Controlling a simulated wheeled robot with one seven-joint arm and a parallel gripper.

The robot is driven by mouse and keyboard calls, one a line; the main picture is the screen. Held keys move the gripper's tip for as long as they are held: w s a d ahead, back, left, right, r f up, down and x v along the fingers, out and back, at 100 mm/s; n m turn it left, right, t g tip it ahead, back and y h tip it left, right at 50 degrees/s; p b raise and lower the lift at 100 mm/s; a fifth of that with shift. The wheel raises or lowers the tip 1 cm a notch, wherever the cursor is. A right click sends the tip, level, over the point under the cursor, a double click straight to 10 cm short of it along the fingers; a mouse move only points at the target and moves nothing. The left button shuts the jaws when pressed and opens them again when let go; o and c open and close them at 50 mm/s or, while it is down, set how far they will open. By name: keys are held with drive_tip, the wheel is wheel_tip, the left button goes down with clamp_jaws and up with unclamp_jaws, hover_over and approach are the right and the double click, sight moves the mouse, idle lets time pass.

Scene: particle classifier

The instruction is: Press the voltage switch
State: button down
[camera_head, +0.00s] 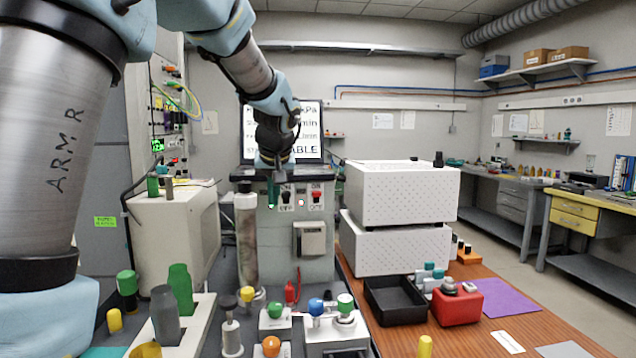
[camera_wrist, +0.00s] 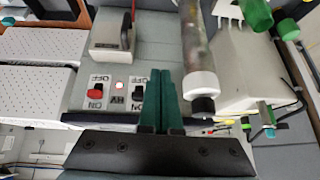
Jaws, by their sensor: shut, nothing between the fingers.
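A grey cabinet stands at the centre of the head view. Its panel holds a black switch (camera_head: 286,195) and a red switch (camera_head: 317,195), each with ON and OFF labels. Which switch is the voltage one I cannot tell for sure. My gripper (camera_head: 272,200) has green fingers, shut and empty, just left of the black switch in the head view. In the wrist view the fingers (camera_wrist: 160,78) lie right beside it; contact is unclear.
A pale cylinder (camera_head: 246,240) stands left of the switches, close to my fingers. A grey box with a handle (camera_head: 310,239) is mounted below them. White perforated boxes (camera_head: 400,193) stand to the right. Bottles and coloured knobs crowd the front bench.

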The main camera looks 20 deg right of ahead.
drive_tip(key=t+h, duration=0.1)
drive_tip(key=t, duration=0.1)
approach(317, 196)
wheel_tip(317, 196, up, 4)
drive_tip(key=shift+s+a+r, duration=0.15)
drive_tip(key=shift+s, duration=0.3)
drive_tip(key=p+x, duration=0.3)
drive_tip(key=x, duration=0.7)
drive_tip(key=shift+p, duration=0.4)
wheel_tip(317, 196, down, 3)
drive_tip(key=b, duration=0.3)
drive_tip(key=shift+s+b, duration=0.1)
drive_tip(key=shift+b, duration=0.25)
